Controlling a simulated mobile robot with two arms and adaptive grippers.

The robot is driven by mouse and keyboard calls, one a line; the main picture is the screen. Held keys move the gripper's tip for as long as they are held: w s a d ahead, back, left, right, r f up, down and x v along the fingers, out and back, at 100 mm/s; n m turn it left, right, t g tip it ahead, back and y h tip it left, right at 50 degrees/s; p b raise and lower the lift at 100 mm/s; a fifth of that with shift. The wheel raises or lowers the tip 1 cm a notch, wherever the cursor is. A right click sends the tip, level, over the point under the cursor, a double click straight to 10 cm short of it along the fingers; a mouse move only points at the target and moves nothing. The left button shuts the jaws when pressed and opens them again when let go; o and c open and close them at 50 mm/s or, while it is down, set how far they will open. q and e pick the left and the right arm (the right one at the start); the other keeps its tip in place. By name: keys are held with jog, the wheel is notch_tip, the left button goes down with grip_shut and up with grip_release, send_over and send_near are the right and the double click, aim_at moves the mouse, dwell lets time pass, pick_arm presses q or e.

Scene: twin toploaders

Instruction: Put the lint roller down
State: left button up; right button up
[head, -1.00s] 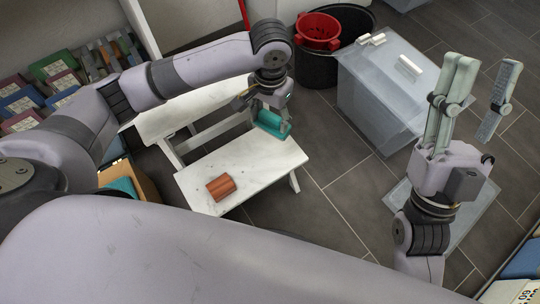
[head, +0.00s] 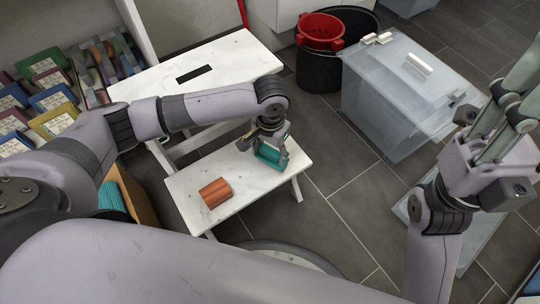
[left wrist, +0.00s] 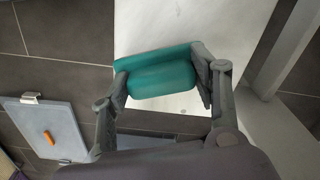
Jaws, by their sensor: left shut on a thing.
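A teal roller-shaped thing, which I take for the lint roller (head: 271,152), is between the fingers of my left gripper (head: 272,150). In the left wrist view the teal lint roller (left wrist: 160,75) lies crosswise between both fingers of the left gripper (left wrist: 165,88), over the white step. It is above the right end of the lower tread (head: 250,182); I cannot tell whether it touches the tread. My right gripper (head: 505,105) is at the right edge of the head view. Its fingers run out of the picture, and nothing shows held in it.
The upper step (head: 215,70) looks bare. A clear lidded box (head: 395,105), a red pot (head: 320,32) and a black bin (head: 318,72) stand behind.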

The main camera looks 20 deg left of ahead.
pick_arm(q)
jog(key=shift+f, duration=0.7)
jog(key=shift+r, duration=0.1)
jog(key=o, duration=1)
